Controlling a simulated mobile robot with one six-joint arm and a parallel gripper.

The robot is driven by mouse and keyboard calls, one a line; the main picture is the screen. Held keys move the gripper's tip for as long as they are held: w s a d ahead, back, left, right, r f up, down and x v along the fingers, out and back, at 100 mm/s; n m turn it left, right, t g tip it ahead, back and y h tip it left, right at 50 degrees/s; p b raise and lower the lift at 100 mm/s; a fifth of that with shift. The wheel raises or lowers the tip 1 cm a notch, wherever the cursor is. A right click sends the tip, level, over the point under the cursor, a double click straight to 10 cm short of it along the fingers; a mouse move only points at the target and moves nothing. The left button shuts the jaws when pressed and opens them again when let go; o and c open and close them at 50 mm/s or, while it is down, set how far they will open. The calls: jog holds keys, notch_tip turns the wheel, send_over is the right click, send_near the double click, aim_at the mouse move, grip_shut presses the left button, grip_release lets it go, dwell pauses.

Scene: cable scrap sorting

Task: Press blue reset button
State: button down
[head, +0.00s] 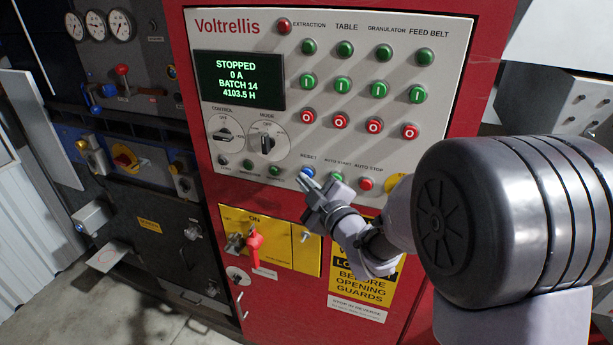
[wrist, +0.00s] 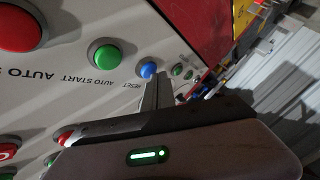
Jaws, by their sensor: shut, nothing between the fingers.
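The blue reset button (head: 308,172) sits in the bottom row of the light grey control panel, under the label RESET. In the wrist view the blue reset button (wrist: 147,70) is just beyond and slightly left of my fingertips. My gripper (head: 306,184) is shut and empty, its tips just below the button in the head view. In the wrist view my gripper (wrist: 157,76) points up toward the button. I cannot tell whether the tips touch it.
The green auto start button (head: 336,177) and red auto stop button (head: 366,184) lie right of reset. The screen (head: 240,80) reads STOPPED. A red-handled switch (head: 254,242) on a yellow plate is below the panel. Rotary knobs (head: 266,143) are at left.

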jog(key=shift+s+a, duration=0.2)
jog(key=shift+s, duration=0.3)
jog(key=s+b, duration=0.1)
jog(key=s+a+b, duration=0.1)
jog(key=s, duration=0.1)
jog(key=s+b, duration=0.1)
jog(key=shift+s+a, duration=0.35)
dwell(0.3)
